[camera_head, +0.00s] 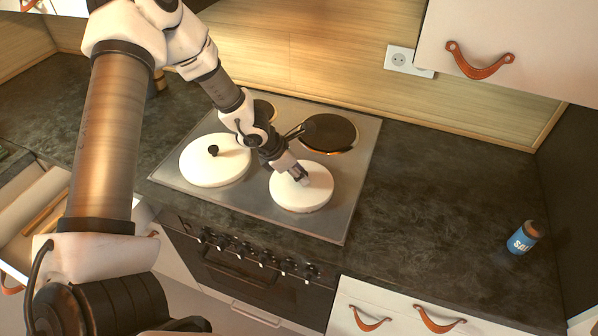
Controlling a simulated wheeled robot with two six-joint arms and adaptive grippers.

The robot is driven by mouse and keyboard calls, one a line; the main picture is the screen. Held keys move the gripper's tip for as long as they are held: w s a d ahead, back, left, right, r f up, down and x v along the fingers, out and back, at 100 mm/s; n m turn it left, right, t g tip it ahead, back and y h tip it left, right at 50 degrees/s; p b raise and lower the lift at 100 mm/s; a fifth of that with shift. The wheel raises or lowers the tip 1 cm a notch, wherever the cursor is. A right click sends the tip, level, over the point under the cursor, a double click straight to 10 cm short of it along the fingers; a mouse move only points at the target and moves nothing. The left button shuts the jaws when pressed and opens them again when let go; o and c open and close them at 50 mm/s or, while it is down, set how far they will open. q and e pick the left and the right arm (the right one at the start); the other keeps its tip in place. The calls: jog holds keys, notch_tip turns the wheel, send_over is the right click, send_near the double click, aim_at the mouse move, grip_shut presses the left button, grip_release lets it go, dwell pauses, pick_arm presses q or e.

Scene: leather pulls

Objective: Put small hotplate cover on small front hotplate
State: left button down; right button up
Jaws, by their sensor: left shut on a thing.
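The small hotplate cover (303,197) is a white round disc at the front right of the steel cooktop (334,222). It lies over the front right hotplate, which I cannot see beneath it. I cannot tell whether it rests flat or hovers slightly. My left gripper (301,179) is over the middle of this cover, shut on its knob, which the fingers hide. A larger white cover (215,161) with a black knob sits at the front left of the cooktop. My right gripper is not in view.
A dark bare hotplate (329,133) is at the back right, and another (264,110) is partly hidden behind my arm. A blue salt container (522,237) stands on the right of the dark countertop (440,200), which is otherwise clear there. A drawer (36,217) stands open at left.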

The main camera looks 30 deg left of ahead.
pick_arm(q)
jog(key=shift+f, duration=0.15)
jog(key=c, duration=1)
grip_release()
jog(key=shift+c, duration=0.2)
jog(key=o, duration=0.3)
jog(key=shift+w, duration=0.15)
notch_tip(320, 180, up, 7)
jog(key=p, duration=0.6)
